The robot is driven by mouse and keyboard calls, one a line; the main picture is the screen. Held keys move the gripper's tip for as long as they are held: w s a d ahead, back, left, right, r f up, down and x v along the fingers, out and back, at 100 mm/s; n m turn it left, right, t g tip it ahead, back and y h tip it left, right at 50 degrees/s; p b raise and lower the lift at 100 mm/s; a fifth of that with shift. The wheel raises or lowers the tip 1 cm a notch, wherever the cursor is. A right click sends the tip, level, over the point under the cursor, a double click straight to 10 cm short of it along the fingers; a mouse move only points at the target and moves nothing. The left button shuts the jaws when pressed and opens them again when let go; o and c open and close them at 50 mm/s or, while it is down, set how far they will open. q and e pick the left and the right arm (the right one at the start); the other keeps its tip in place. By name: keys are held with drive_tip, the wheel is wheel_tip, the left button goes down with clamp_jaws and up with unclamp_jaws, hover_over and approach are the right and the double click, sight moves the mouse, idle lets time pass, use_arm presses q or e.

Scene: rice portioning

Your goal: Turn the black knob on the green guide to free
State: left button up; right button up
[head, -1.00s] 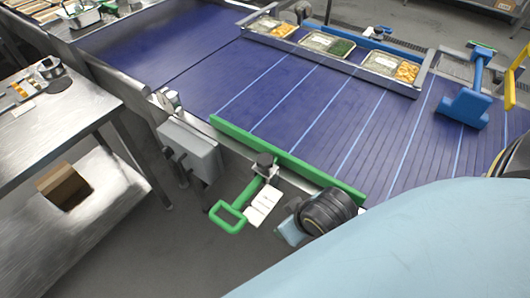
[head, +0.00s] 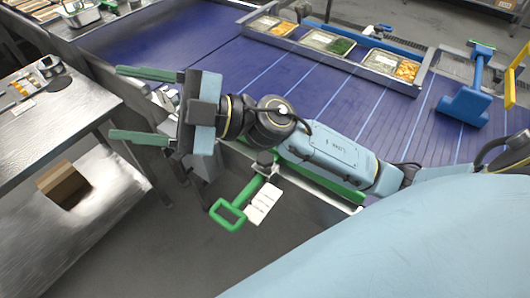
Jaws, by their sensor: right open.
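The green guide (head: 338,190) runs along the near edge of the blue conveyor, and my right arm covers much of it. Its black knob (head: 265,158) sits beside the rail, just below my arm, partly hidden. A green handle loop (head: 229,215) hangs below the knob, next to a white label (head: 263,204). My right gripper (head: 114,102) is open and empty, with its two green fingers spread wide and pointing left. It is left of the knob and apart from it, over the conveyor edge and the gap beside the steel table. My left gripper is out of view.
The blue conveyor (head: 330,95) fills the middle, with food trays (head: 330,43) along its far side. A blue tool (head: 466,103) stands at the right. A steel table (head: 35,115) with a cardboard box (head: 63,187) on its lower shelf is at the left.

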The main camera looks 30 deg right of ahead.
wheel_tip(320, 180, down, 6)
drive_tip(key=s+a+n+g+h, duration=0.2)
drive_tip(key=n+g+h, duration=0.2)
drive_tip(key=n+g, duration=0.25)
drive_tip(key=m+g+h, duration=0.1)
drive_tip(key=m+h, duration=0.4)
drive_tip(key=h, duration=1.2)
hover_over(265, 158)
wheel_tip(265, 158, down, 10)
wheel_tip(265, 158, down, 13)
drive_tip(key=shift+r, duration=0.1)
drive_tip(key=c, duration=1)
